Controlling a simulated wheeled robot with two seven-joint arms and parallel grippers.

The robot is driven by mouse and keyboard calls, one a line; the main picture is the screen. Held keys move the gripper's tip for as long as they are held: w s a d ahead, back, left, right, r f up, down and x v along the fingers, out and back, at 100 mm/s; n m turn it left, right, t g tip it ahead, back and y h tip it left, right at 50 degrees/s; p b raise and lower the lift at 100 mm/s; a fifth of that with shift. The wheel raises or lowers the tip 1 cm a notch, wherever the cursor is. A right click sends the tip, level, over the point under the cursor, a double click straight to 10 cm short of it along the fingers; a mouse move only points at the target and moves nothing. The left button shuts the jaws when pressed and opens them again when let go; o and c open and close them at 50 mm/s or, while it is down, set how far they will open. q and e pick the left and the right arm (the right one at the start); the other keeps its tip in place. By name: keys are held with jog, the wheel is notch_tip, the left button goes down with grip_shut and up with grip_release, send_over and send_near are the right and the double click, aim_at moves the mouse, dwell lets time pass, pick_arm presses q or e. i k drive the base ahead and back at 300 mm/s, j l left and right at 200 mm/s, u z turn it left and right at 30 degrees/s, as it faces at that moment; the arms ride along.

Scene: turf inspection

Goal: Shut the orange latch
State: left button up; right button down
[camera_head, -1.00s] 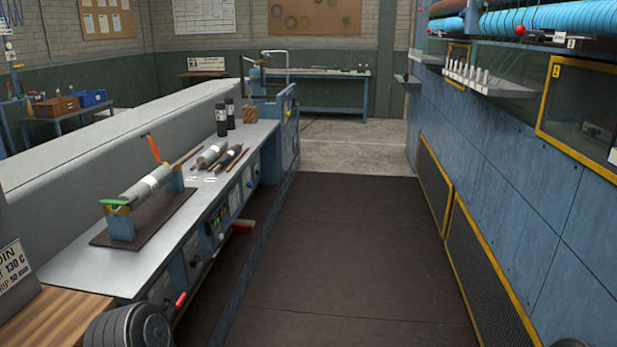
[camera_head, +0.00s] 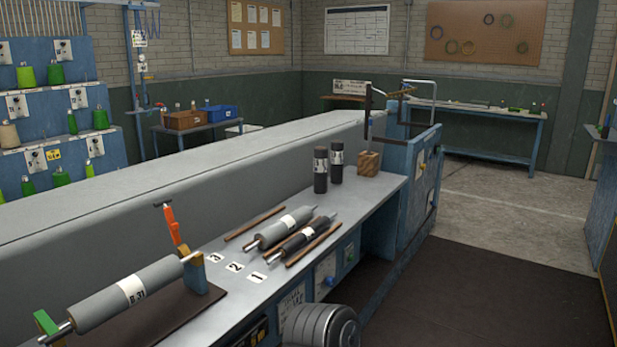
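The orange latch (camera_head: 172,226) stands up, open, at the far end of the roller stand on the bench at the lower left, leaning slightly, with a dark crosspiece on top. A grey roller (camera_head: 125,293) labelled B 31 lies across the stand, its far shaft end by the blue support block (camera_head: 204,273) beside the latch. Neither of my grippers is in view. A rounded grey part, probably of my arm, shows at the bottom centre.
Two dark cylinders (camera_head: 320,170) stand farther back. The dark floor mat (camera_head: 470,290) at the right is clear.

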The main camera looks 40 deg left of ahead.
aim_at(172, 226)
jog(key=i+z, duration=0.25)
jog(key=i, duration=0.5)
jog(key=i+z, duration=0.2)
jog(key=i, duration=0.5)
jog(key=u, duration=4.3)
